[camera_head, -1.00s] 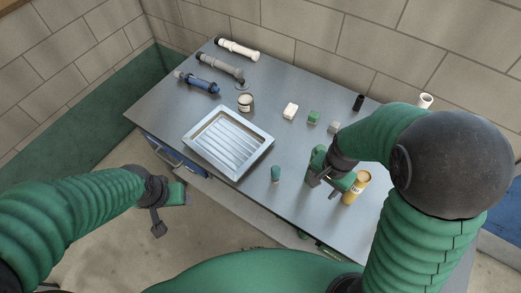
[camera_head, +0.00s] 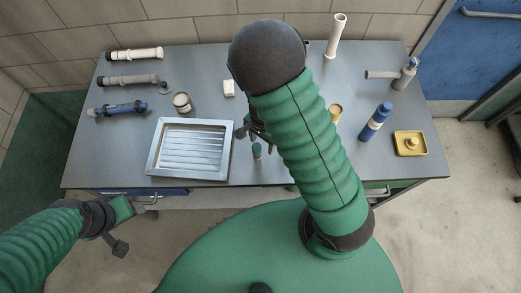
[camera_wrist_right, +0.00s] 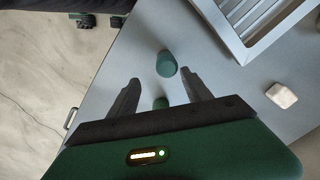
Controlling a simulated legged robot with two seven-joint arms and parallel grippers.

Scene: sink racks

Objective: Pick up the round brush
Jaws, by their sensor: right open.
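A small upright green piece with a paler base, which looks like the round brush (camera_head: 257,151), stands on the table just right of the metal tray. In the right wrist view a green cylinder (camera_wrist_right: 166,64), seemingly the same piece, stands just beyond the fingertips, between their lines. My right gripper (camera_wrist_right: 158,82) is open, with nothing held. A second green shape (camera_wrist_right: 160,103) shows between its fingers, partly hidden by the palm. In the head view my right arm partly covers its gripper (camera_head: 249,130). My left gripper (camera_head: 122,228) hangs off the table's front left.
The ribbed metal tray (camera_head: 152,160) lies left of the brush. A white block (camera_head: 229,88) and a can (camera_head: 182,103) stand behind. Pipe pieces (camera_head: 135,55) lie at the back left.

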